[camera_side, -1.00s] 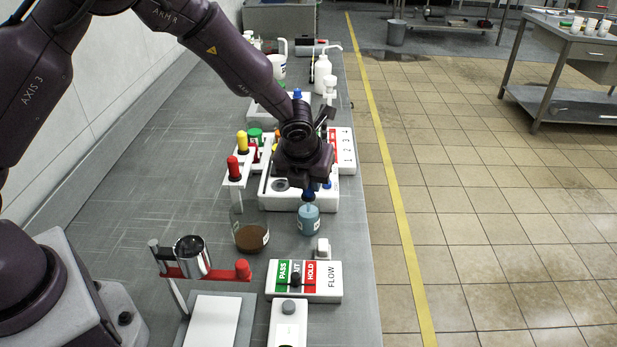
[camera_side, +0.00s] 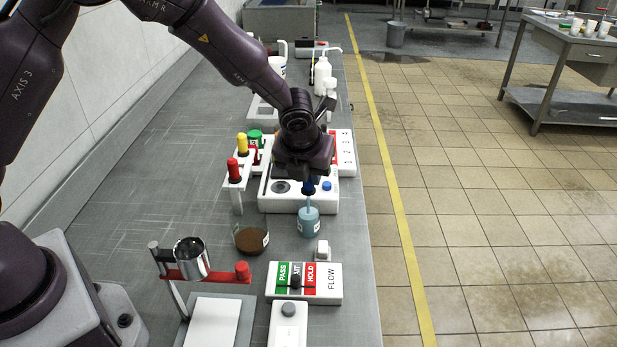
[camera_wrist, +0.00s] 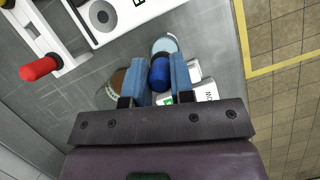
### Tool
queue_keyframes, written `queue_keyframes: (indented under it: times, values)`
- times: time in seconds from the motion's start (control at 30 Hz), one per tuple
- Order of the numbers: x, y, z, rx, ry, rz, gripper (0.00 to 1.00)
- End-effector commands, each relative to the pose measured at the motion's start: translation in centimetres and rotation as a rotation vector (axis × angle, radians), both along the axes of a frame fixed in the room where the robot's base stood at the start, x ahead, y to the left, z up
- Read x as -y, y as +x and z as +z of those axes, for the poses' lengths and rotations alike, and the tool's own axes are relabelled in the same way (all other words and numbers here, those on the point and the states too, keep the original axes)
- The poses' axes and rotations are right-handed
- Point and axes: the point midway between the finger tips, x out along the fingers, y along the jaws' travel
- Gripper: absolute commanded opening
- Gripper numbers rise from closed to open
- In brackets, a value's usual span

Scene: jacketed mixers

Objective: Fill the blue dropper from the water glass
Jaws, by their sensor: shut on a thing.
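My gripper (camera_side: 308,177) is shut on the blue dropper (camera_side: 309,186), whose blue bulb (camera_wrist: 160,72) sits between the two fingers in the wrist view. The dropper hangs upright over the water glass (camera_side: 309,224), a small vessel of pale blue liquid with a light label. Its thin pale stem reaches down to the mouth of the glass; I cannot tell how deep the tip is. The glass (camera_wrist: 165,45) shows partly behind the bulb in the wrist view.
A brown-filled jar (camera_side: 251,240) stands just left of the glass. A white rack (camera_side: 236,198) holds the red and yellow droppers (camera_side: 242,143). A PASS/HOLD flow box (camera_side: 326,283) and a small white block (camera_side: 322,250) lie in front. The bench's right edge is close.

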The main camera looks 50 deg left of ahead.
Motion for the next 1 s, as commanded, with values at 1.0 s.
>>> queue_keyframes:
  times: [1.0]
  values:
    - [0.0, 0.0, 6.5, 0.002, -0.001, -0.002, 0.01]
